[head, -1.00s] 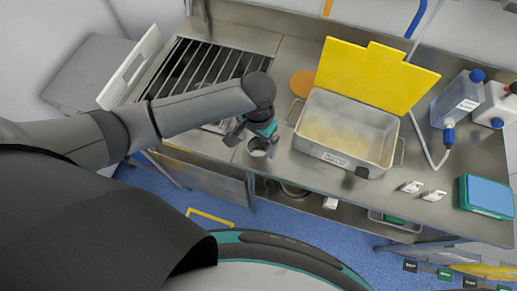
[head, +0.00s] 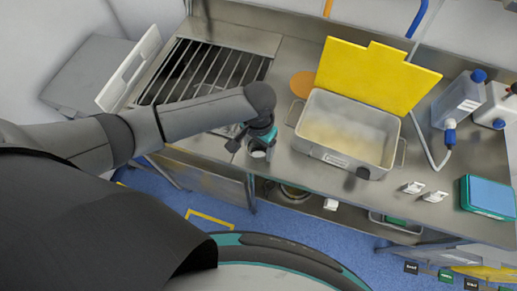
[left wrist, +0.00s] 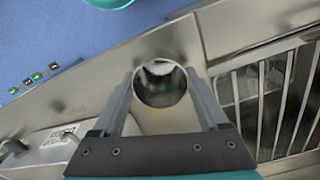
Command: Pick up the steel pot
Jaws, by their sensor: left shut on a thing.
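The steel pot (head: 257,154) is a small, shiny, round open cup at the front edge of the steel table, left of the large tray. In the left wrist view the pot (left wrist: 160,92) sits between the two fingers, its round mouth facing the camera. My left gripper (head: 260,143) is shut on the pot; its fingers also show in the left wrist view (left wrist: 161,80), one on each side of it. I cannot tell whether the pot touches the table. Part of the pot is hidden by the gripper in the head view. My right gripper is not in view.
A steel tray (head: 394,150) with a yellow lid (head: 375,75) stands right of the gripper. A barred sink grate (head: 205,75) lies behind my left arm. An orange disc (head: 303,84), bottles (head: 459,100) and a blue-green box (head: 487,196) are farther right.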

